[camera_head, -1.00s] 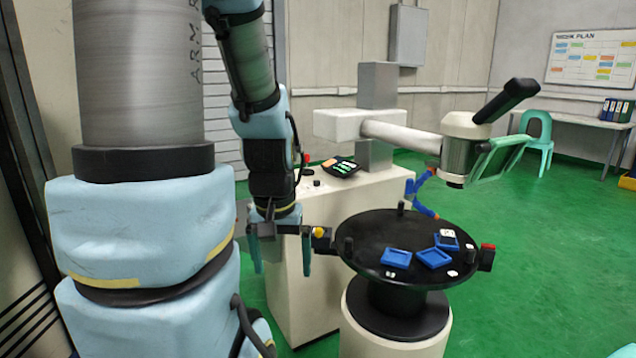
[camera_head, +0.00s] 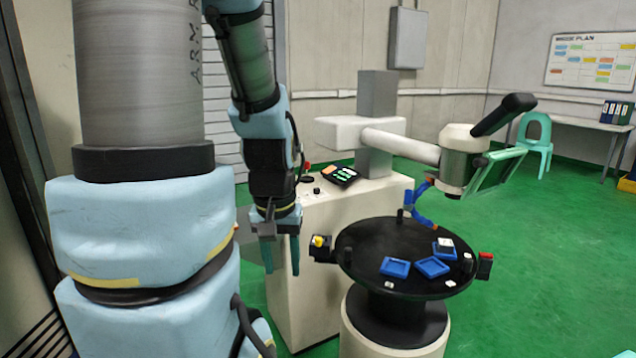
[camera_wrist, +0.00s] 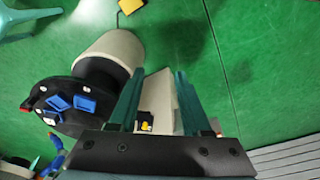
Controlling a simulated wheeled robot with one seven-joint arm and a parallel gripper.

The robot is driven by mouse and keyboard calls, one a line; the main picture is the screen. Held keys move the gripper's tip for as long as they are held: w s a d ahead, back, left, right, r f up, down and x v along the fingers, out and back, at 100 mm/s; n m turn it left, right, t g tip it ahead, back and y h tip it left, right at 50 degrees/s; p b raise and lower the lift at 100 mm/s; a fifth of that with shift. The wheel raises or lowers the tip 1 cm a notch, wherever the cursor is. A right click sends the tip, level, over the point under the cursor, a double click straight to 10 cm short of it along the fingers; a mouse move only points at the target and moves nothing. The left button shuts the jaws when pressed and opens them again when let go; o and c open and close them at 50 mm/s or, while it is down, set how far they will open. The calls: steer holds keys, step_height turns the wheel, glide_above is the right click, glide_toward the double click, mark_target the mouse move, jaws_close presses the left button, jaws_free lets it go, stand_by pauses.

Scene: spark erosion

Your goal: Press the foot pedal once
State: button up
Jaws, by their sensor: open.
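My gripper (camera_head: 281,255) hangs pointing down in the head view, left of the round black table. Its two teal fingers are apart with nothing between them; they also show in the wrist view (camera_wrist: 157,105).
The round black table (camera_head: 365,262) on a pale pedestal (camera_wrist: 110,52) holds blue trays. A black box with a yellow knob (camera_head: 319,242) and a red button (camera_head: 486,257) sit at its rim. A pale cabinet (camera_head: 310,270) stands behind my gripper. Green floor (camera_wrist: 220,50) is open.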

jaws_close()
stand_by(1.1)
